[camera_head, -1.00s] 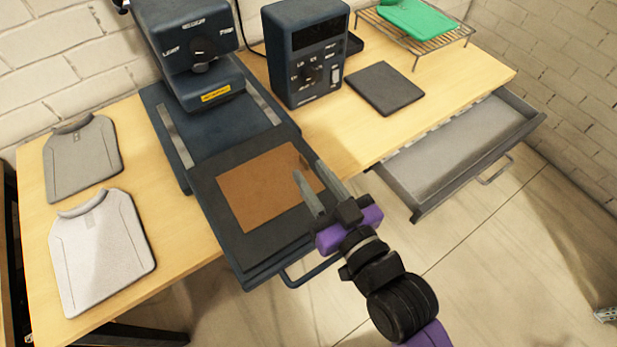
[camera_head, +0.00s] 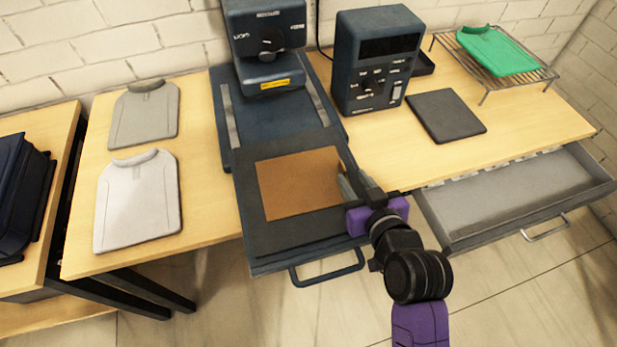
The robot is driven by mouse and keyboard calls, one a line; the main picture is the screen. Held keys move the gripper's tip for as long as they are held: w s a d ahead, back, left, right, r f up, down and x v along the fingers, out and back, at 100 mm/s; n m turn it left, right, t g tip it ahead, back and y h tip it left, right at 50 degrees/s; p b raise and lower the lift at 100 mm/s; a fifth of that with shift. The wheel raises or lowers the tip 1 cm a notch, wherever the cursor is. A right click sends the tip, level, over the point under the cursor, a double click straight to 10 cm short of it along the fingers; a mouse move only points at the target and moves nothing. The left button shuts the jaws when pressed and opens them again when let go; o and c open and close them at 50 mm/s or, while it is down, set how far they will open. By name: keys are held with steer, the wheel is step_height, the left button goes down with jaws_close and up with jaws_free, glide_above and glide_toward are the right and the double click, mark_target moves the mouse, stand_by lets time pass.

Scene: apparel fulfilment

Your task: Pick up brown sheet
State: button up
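The brown sheet (camera_head: 297,183) lies flat on the dark pulled-out platen (camera_head: 300,239) of the press (camera_head: 270,100). My gripper (camera_head: 350,183) is at the sheet's right edge, low over the platen. Its two grey fingers look close together, and they overlap the edge of the sheet in this view. I cannot tell whether they touch or pinch the sheet, which shows no visible lift.
A control box (camera_head: 373,62) and a dark flat pad (camera_head: 445,115) stand right of the press. An open drawer (camera_head: 520,205) is at the right. A green garment piece (camera_head: 497,50) lies on a wire rack (camera_head: 545,77). Grey (camera_head: 145,112) and white (camera_head: 138,203) garment pieces lie left.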

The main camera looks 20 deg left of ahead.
mark_target(346, 171)
steer(key=x, duration=0.5)
steer(key=shift+s+a+p, duration=0.1)
steer(key=shift+p, duration=0.25)
jaws_close()
